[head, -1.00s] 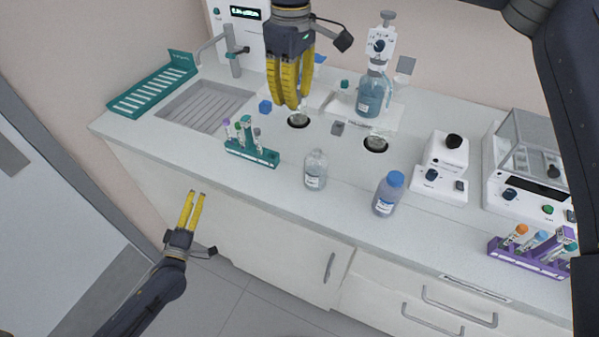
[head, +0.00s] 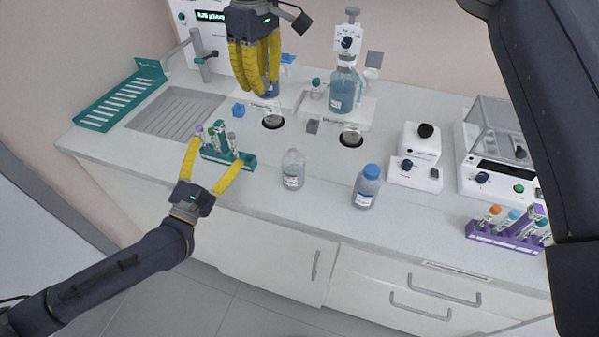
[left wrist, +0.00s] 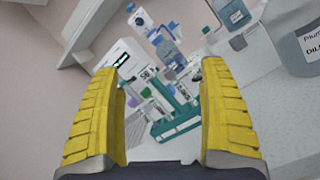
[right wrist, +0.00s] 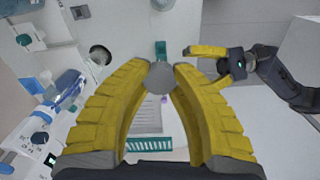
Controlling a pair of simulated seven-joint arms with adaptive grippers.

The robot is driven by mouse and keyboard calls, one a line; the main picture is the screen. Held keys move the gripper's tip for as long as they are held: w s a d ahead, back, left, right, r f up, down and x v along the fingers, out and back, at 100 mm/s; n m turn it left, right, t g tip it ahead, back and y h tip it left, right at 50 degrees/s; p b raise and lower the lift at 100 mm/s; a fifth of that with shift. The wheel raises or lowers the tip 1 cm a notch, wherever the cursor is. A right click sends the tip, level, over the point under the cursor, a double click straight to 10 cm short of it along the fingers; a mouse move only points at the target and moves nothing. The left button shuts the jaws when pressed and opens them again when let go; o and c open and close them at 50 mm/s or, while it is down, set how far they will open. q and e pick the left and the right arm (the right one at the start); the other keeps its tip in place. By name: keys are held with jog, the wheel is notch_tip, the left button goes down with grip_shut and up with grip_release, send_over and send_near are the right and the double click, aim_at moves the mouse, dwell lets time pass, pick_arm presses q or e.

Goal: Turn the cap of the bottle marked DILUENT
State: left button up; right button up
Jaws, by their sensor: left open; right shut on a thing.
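In the left wrist view, a grey-blue bottle with a partly readable DILUENT label (left wrist: 302,42) is cut off at the right edge; its cap is out of frame. In the head view a clear bottle (head: 292,172) without a visible coloured cap and a blue-capped bottle (head: 366,190) stand upright on the counter. Their labels are too small to read there. My left gripper (head: 217,153) is wide open and empty, left of both bottles, its fingers framing the tube rack in view. My right gripper (head: 264,92) is shut on a small grey round thing (right wrist: 160,78), raised over the back counter.
The green tube rack (head: 236,160) stands close by my left fingers. A sink (head: 175,110), a dispenser bottle (head: 344,92), black-ringed openings (head: 272,122) and a knobbed device (head: 415,158) surround the bottles. A purple rack (head: 500,237) stands right. Counter between the two bottles is clear.

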send_over(293, 151)
jog(key=shift+n, duration=0.3)
notch_tip(293, 151, down, 8)
jog(key=shift+w+a, duration=0.1)
jog(key=shift+a, duration=0.05)
jog(key=shift+d+f, duration=0.2)
jog(key=shift+d, duration=0.05)
pick_arm(q)
jog(key=s+d+f+n+g+h, duration=0.2)
jog(key=s+d+f+n+g, duration=0.2)
jog(key=s+d, duration=0.5)
jog(key=shift+d+f+n+g+h, duration=0.35)
jog(key=shift+d+f, duration=0.35)
jog(key=shift+d, duration=0.5)
jog(key=shift+d, duration=0.1)
jog(key=x, duration=1.1)
jog(key=shift+w+d, duration=0.2)
jog(key=shift+w, duration=0.1)
jog(key=c, duration=1.7)
pick_arm(e)
jog(key=shift+a+f, duration=0.1)
jog(key=shift+f, duration=2.4)
